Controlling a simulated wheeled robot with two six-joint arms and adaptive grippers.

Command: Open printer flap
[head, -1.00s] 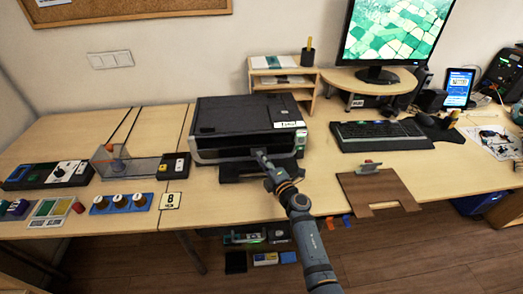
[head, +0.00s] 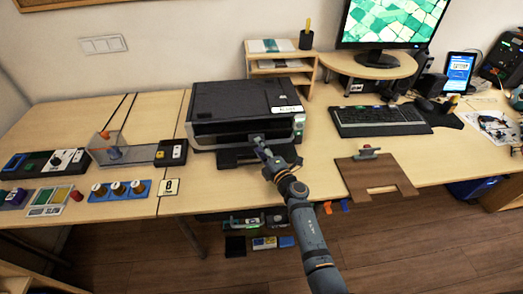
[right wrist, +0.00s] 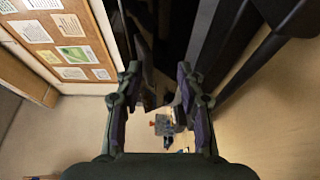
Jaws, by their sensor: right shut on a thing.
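The black and grey printer (head: 235,98) stands on the desk, left of the monitor. Its dark lid lies over the top, and a dark tray (head: 228,160) sticks out low at the front. My right gripper (head: 257,141) is at the middle of the printer's front, shut on the printer flap. The gripped edge is small and partly hidden by the fingers. In the right wrist view, both fingers (right wrist: 162,100) stand around dark printer parts, with a narrow gap between the tips. My left gripper is not in view.
The keyboard (head: 380,121) and a wooden board (head: 375,178) lie to the right. A clear box (head: 125,150), switch panels and a knob block (head: 120,190) lie to the left. A small shelf (head: 280,70) stands behind the printer.

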